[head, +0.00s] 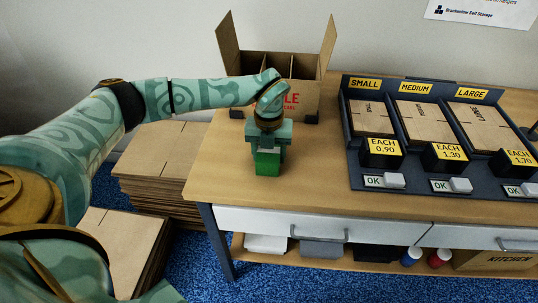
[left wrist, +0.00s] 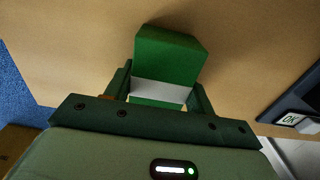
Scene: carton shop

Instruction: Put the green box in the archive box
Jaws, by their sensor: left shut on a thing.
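The green box (head: 267,163) is between the fingers of my left gripper (head: 268,150), over the left part of the wooden tabletop. In the left wrist view the green box (left wrist: 168,60) has a pale band across it, and the fingers of my left gripper (left wrist: 160,92) are shut on its sides. I cannot tell whether the box touches the table. An open brown carton with red lettering and dividers, likely the archive box (head: 305,100), stands behind the gripper with its flaps up. My left forearm hides part of its front. My right gripper is not in view.
A dark display rack (head: 352,165) with small, medium and large flat cartons stands on the right of the table (head: 320,185). Price blocks and OK buttons are at its front. Stacks of flat cardboard (head: 160,165) lie on the floor left of the table.

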